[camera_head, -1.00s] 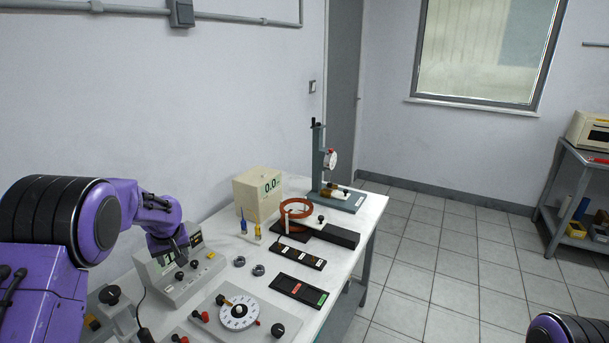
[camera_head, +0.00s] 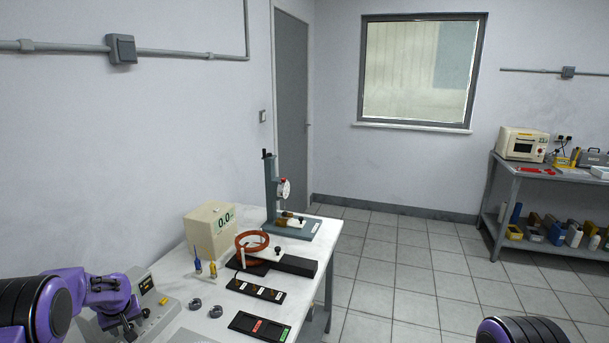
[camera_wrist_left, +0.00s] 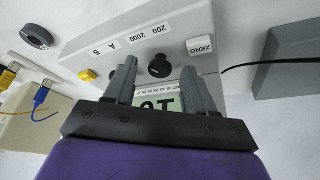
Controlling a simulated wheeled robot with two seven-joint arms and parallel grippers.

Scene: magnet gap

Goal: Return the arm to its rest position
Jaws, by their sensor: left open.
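My left arm (camera_head: 100,292) is purple and comes in from the lower left in the head view. Its gripper (camera_head: 132,329) is small there, beside the grey meter box (camera_head: 162,306). In the left wrist view my left gripper (camera_wrist_left: 158,70) is open, with nothing held between its fingers. The meter's face (camera_wrist_left: 110,45), with a ZERO button and a black knob (camera_wrist_left: 159,66), shows beyond the fingers. Part of its display shows between them. Whether the fingers touch the meter I cannot tell. Only a purple joint of my right arm (camera_head: 515,332) shows; its gripper is out of view.
A shelf table (camera_head: 545,178) stands far right. The tiled floor (camera_head: 400,270) between is clear.

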